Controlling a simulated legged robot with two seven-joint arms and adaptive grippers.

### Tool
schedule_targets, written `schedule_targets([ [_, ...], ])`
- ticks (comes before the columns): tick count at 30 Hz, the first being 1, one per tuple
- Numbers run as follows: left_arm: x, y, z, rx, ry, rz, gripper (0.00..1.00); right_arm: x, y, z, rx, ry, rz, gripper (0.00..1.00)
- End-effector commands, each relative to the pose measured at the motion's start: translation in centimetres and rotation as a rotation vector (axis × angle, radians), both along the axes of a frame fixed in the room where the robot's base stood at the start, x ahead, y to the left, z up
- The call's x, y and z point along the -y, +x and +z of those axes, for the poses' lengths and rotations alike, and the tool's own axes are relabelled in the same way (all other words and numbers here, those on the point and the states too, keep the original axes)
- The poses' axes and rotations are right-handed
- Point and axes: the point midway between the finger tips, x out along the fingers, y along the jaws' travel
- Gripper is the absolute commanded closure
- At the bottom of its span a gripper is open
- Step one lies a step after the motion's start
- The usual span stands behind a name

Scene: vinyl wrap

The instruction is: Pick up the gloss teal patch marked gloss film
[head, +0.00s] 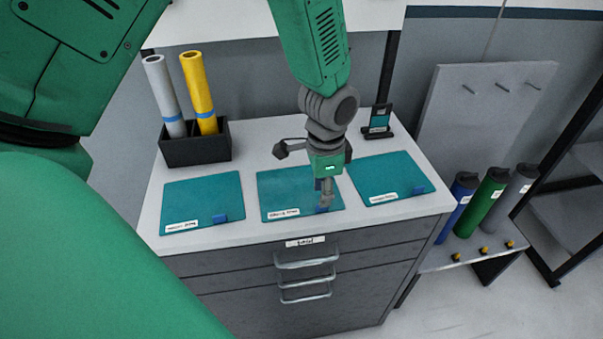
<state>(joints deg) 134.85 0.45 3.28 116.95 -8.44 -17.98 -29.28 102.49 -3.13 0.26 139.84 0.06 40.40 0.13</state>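Three teal patches lie in a row on the grey cabinet's white top (255,140): a left patch (200,195), a middle patch (280,190) and a right patch (385,175). Each has a small white label on its front edge; the lettering is too small to read surely. Blue tabs show at the front right of the left and right patches. My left gripper (325,200) points down over the front right part of the middle patch, at a bit of blue. Its fingers overlap in view, so its opening and any contact are unclear. My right gripper is out of view.
A black holder (195,150) with a grey roll and a yellow roll (198,92) stands at the back left. A small dark stand (379,121) is at the back right. Drawer handles project in front.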

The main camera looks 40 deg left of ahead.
Motion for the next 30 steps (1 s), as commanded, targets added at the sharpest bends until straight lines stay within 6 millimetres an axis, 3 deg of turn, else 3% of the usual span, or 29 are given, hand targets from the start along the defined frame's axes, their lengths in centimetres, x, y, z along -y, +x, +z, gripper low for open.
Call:
schedule_targets([
  [10,-0.1,0.2,-4.5,-0.002,0.002,0.001,0.71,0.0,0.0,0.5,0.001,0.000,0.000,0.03],
  [19,-0.1,0.2,-5.1,0.001,0.001,0.000,0.71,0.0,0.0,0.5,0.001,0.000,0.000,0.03],
  [20,-0.1,0.2,-5.1,0.001,0.001,0.000,0.74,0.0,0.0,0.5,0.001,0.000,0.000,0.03],
  [22,-0.1,0.2,-5.1,0.001,0.001,0.000,0.97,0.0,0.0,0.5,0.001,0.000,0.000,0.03],
  [23,-0.1,0.2,-5.1,0.001,0.001,0.000,1.00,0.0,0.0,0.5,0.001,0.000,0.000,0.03],
  [30,-0.1,0.2,-5.1,0.000,0.001,0.000,1.00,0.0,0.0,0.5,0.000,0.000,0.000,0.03],
])
